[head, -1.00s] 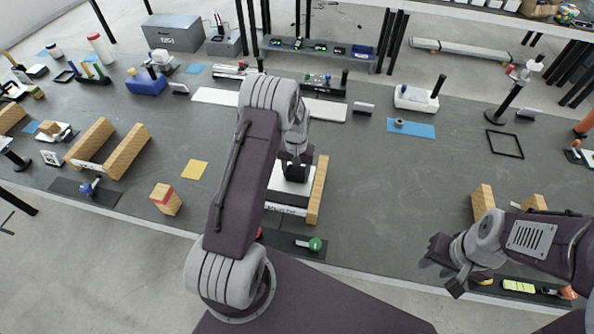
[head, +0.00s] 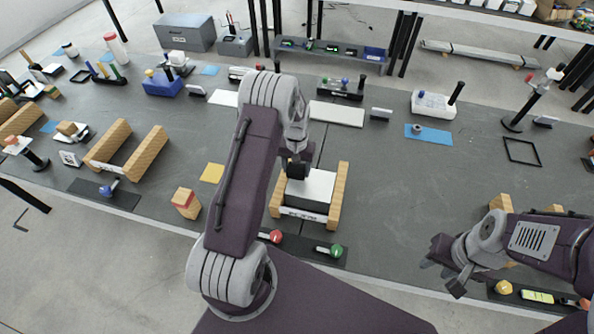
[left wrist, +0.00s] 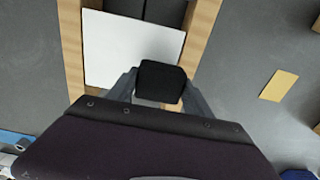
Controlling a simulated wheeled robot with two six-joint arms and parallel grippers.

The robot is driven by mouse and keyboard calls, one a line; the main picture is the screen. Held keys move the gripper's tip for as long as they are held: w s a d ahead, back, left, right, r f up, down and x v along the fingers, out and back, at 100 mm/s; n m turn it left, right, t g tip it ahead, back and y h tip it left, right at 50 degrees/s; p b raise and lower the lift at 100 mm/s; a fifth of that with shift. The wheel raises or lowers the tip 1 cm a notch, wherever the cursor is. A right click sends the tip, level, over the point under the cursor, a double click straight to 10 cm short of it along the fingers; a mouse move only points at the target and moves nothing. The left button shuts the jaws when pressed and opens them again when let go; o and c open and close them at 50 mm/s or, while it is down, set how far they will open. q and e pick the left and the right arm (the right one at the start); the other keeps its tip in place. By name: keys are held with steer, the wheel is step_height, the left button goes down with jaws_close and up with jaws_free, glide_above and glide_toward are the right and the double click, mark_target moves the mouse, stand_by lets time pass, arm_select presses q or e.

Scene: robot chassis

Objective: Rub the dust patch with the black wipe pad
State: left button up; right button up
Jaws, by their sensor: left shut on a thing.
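My left gripper (head: 297,168) is shut on the black wipe pad (left wrist: 161,81), which shows between its fingers in the left wrist view. The pad is over the white panel (head: 316,186), near its left far part in the head view. Whether it touches the panel I cannot tell. The panel lies between two wooden rails (head: 337,200) and also shows in the left wrist view (left wrist: 115,45). I cannot make out a dust patch on it; my arm and the pad hide part. My right gripper (head: 441,276) looks open and empty by the bench's near edge.
A yellow sheet (head: 212,173) and a wooden block with a red band (head: 186,203) lie left of the panel. A red knob (head: 276,236) and a green knob (head: 336,251) are in front. Bare grey bench (head: 400,190) lies to the right.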

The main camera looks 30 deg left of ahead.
arm_select(q)
step_height(320, 180, up, 3)
steer(key=shift+s+f+p, duration=0.1)
steer(key=shift+s+p, duration=0.05)
steer(key=shift+p, duration=0.75)
steer(key=shift+d+r+p, duration=0.1)
steer(key=shift+r+p, duration=1)
steer(key=shift+r, duration=0.4)
